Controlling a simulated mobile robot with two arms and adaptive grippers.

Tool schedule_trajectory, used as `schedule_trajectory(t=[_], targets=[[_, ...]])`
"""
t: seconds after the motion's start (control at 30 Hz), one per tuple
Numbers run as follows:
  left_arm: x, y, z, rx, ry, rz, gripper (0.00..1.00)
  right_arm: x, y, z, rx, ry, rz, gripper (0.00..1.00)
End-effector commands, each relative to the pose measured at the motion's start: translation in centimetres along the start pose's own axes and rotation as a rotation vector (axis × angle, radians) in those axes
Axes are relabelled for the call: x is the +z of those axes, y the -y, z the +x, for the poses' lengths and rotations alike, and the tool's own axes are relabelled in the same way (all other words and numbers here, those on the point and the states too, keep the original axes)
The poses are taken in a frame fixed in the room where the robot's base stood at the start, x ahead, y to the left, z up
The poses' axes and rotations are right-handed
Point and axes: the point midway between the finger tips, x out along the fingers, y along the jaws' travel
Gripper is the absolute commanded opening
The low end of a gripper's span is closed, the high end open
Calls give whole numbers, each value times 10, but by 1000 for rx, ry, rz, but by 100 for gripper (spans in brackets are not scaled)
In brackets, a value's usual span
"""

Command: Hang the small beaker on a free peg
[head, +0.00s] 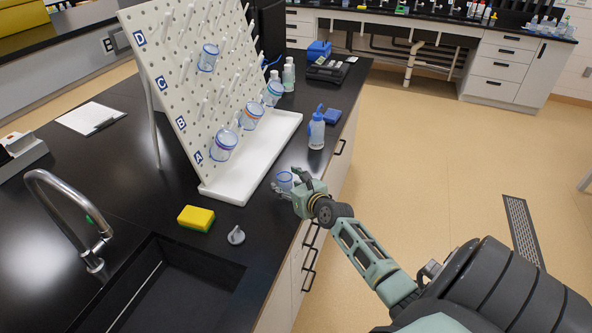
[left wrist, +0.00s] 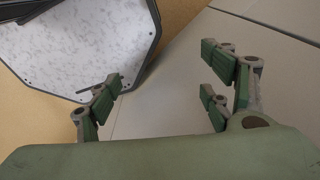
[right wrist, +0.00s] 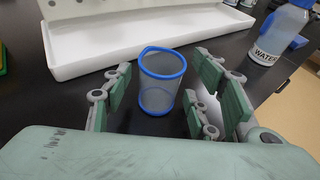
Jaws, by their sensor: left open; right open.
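The small beaker (right wrist: 161,82) is clear with blue rims and stands upright on the black bench in the right wrist view. In the head view the small beaker (head: 285,181) is at the bench's right edge, partly hidden by my gripper. My right gripper (head: 292,183) is open, and in the right wrist view its fingers (right wrist: 155,100) stand on both sides of the beaker; contact is not clear. The white pegboard (head: 180,75) leans over a white drip tray (head: 237,187), has several bare pegs and carries several beakers. My left gripper (left wrist: 165,95) is open and empty, away from the bench.
A wash bottle (head: 317,131) stands right of the tray; its WATER label shows in the right wrist view. A yellow sponge (head: 196,218), a grey knob-like item (head: 236,235), the sink (head: 165,285) and its faucet (head: 65,205) lie to the left.

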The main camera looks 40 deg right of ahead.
Motion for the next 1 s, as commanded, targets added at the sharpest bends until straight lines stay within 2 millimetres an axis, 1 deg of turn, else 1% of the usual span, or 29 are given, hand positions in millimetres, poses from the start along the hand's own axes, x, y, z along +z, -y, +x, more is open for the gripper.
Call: schedule_trajectory(t=[0.17,0.4,0.5,0.6,0.7,0.8,1.0], targets=[[0,0,-4,0,1,0,73,-2,-1,-28,0,-2,1,53],[0,0,-4,0,1,0,73,-2,-1,-77,0,-2,0,53],[1,0,-3,0,2,0,73,-2,0,-94,0,-2,0,53],[1,0,-2,0,2,0,73,-2,-1,-107,1,-1,1,53],[1,0,-2,0,2,0,73,-1,0,-114,1,-1,0,53],[1,0,-2,0,2,0,73,-1,0,-118,1,-2,-1,53],[1,0,-2,0,2,0,73,-1,0,-118,1,-1,-1,53]])
